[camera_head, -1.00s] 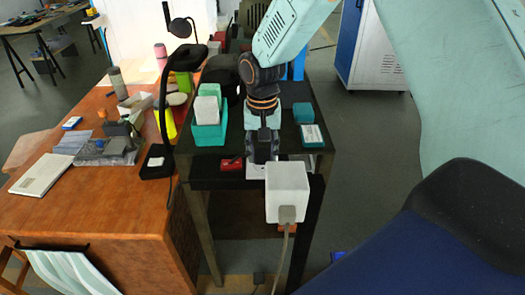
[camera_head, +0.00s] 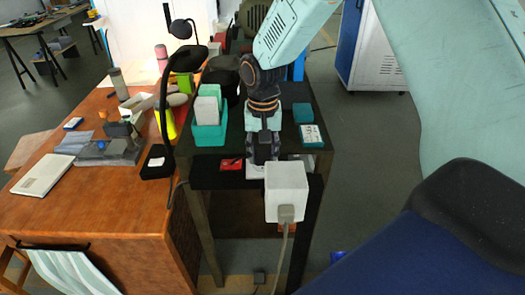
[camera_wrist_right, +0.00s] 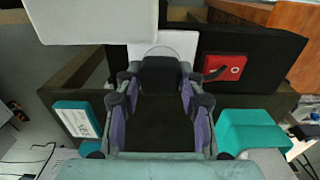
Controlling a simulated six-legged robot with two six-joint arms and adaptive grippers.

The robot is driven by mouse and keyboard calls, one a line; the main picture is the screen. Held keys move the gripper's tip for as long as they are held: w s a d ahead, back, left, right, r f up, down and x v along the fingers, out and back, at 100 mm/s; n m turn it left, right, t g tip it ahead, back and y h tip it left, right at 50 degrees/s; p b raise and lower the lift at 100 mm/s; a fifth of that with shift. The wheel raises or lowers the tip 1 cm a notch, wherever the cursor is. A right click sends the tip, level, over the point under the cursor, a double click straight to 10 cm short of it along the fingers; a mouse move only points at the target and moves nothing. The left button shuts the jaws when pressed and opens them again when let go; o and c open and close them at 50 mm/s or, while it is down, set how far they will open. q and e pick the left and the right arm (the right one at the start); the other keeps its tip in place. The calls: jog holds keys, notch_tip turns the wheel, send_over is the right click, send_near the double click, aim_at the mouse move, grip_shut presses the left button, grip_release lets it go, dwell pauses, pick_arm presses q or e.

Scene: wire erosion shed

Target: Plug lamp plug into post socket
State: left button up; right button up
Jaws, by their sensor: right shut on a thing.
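My right gripper (camera_head: 262,152) points down at the front edge of the dark stand. It also shows in the right wrist view (camera_wrist_right: 160,88), shut on a dark block that looks like the lamp plug (camera_wrist_right: 160,68). The plug lies over a white plate (camera_wrist_right: 182,44), likely the post socket, on a black panel; the plate also shows in the head view (camera_head: 254,171). The plug's front end is hidden, so I cannot tell whether it is in the socket. The black desk lamp (camera_head: 164,110) stands on the desk, its cord running down the desk's side. My left gripper is not in view.
A white box (camera_head: 287,190) with a grey plug (camera_head: 286,214) and cord stands close in front of my right gripper. A red piece (camera_head: 231,164) is left of the plate. A teal bin (camera_head: 209,136) and teal-white boxes (camera_head: 311,135) flank my arm on the stand.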

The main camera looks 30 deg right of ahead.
jog(key=shift+w, duration=0.1)
dwell(0.5)
dwell(0.3)
jog(key=shift+p, duration=0.55)
jog(key=shift+w, duration=0.1)
jog(key=shift+p, duration=0.45)
jog(key=shift+f, duration=0.65)
dwell(0.7)
jog(key=o, duration=1.1)
jog(key=shift+o, duration=0.2)
